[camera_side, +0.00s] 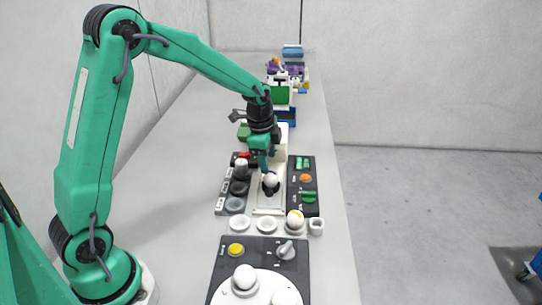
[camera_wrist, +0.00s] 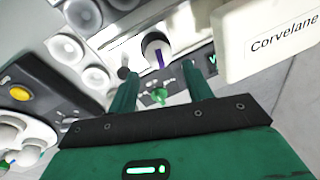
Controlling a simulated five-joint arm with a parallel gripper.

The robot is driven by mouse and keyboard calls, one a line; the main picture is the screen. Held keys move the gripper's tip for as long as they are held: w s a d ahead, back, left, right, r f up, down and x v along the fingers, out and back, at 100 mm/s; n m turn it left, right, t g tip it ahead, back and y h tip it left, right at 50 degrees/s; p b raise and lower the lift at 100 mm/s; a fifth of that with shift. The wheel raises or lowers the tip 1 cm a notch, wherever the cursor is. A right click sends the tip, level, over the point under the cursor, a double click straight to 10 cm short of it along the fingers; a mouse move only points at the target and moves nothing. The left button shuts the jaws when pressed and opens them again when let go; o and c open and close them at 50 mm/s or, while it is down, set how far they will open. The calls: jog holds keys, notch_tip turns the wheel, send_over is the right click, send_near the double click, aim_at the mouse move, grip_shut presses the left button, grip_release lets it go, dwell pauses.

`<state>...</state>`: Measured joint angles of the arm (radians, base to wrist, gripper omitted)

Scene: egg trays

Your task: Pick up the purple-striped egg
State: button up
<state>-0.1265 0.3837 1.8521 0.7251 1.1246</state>
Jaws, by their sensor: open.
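The purple-striped egg (camera_wrist: 156,46) is white with a purple band and shows just beyond my fingertips in the wrist view. In the side view a white egg (camera_side: 271,180), seemingly the same one, sits on a dark holder on the pale centre strip between two dark panels; its stripe is not clear there. My gripper (camera_wrist: 160,72) is open and empty, its two green fingers spread with the egg ahead of the gap. In the side view my gripper (camera_side: 265,165) points down just above the egg, and I cannot tell whether it touches.
A dark panel with an orange knob (camera_side: 306,178) and green parts stands right of the egg. An egg with a yellow mark (camera_side: 295,220) sits in front, beside empty white cups (camera_side: 239,224). A white round plate (camera_side: 225,291) bears more eggs. A "Corvelane" box (camera_wrist: 275,40) shows at right.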

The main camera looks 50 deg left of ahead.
aim_at(270, 174)
jog(key=shift+w+f, duration=0.1)
jog(key=shift+f, duration=0.6)
jog(key=shift+f, duration=0.1)
jog(key=shift+w+f, duration=0.2)
jog(key=shift+f, duration=1.05)
jog(key=shift+w+f, duration=0.2)
jog(key=shift+f, duration=1.05)
